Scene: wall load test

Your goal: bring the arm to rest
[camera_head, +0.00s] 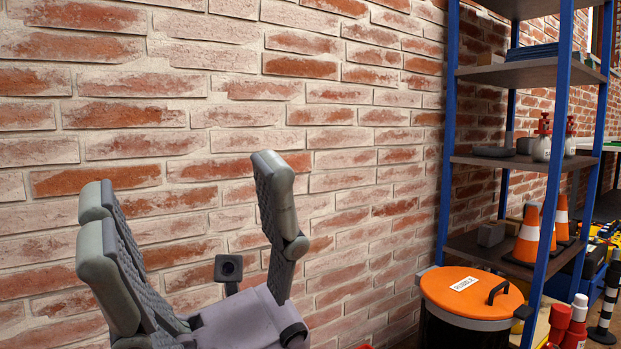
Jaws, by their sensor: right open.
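My right gripper (190,215) rises from the bottom left of the head view. It is grey with textured pads. Its fingers are spread wide apart, with nothing between them, and point upward in front of the brick wall (350,110). Whether any finger touches the wall cannot be told. My left gripper is not in view.
A blue-posted shelf (503,165) at the right holds bottles (542,147) and orange traffic cones (527,235). A black bin with an orange lid (455,285) stands before it. Red bottles (560,322) are at the lower right. The wall between gripper and shelf is bare.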

